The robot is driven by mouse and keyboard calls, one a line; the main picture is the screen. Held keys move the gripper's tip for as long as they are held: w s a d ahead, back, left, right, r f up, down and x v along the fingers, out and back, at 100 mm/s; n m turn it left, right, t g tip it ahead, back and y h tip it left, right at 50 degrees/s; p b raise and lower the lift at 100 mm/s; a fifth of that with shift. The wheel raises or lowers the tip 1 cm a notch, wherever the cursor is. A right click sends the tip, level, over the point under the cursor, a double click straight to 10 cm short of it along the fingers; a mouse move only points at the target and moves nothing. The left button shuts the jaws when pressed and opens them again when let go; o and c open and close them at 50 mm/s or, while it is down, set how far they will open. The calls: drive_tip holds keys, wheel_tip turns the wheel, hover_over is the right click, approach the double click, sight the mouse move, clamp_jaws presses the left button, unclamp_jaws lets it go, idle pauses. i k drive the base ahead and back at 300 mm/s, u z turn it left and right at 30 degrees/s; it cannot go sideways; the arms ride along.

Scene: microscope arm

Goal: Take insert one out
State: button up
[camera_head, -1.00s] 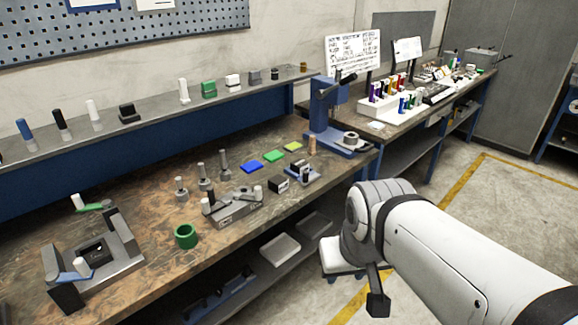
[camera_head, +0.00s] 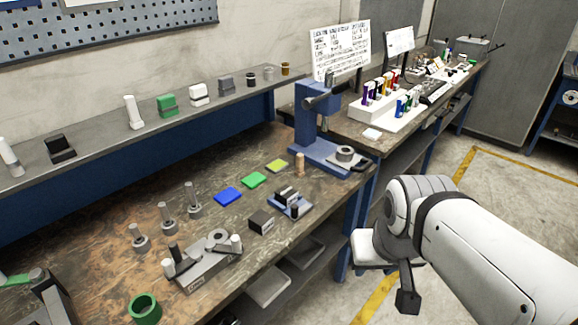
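No part in view carries a readable label, so I cannot tell which one is insert one. On the bench, a grey fixture block (camera_head: 207,265) holds a ring and white and dark pins. Three grey knobbed pieces (camera_head: 166,219) stand upright behind it. A small fixture with a blue base (camera_head: 290,205) holds dark and light parts, with a dark block (camera_head: 261,222) beside it. My gripper (camera_head: 408,299) seems to be the dark end hanging below my arm, over the floor right of the bench and apart from these parts. Its fingers cannot be made out.
A blue press (camera_head: 318,130) stands at the bench's back right. Blue, green (camera_head: 254,180) and yellow pads lie in a row. A green ring (camera_head: 145,308) sits near the front edge. The rear shelf (camera_head: 110,160) holds several small parts. A second bench stands beyond; floor is free at right.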

sight(287, 195)
drive_tip(key=u, duration=0.3)
drive_tip(key=i, duration=0.95)
drive_tip(key=u, duration=0.6)
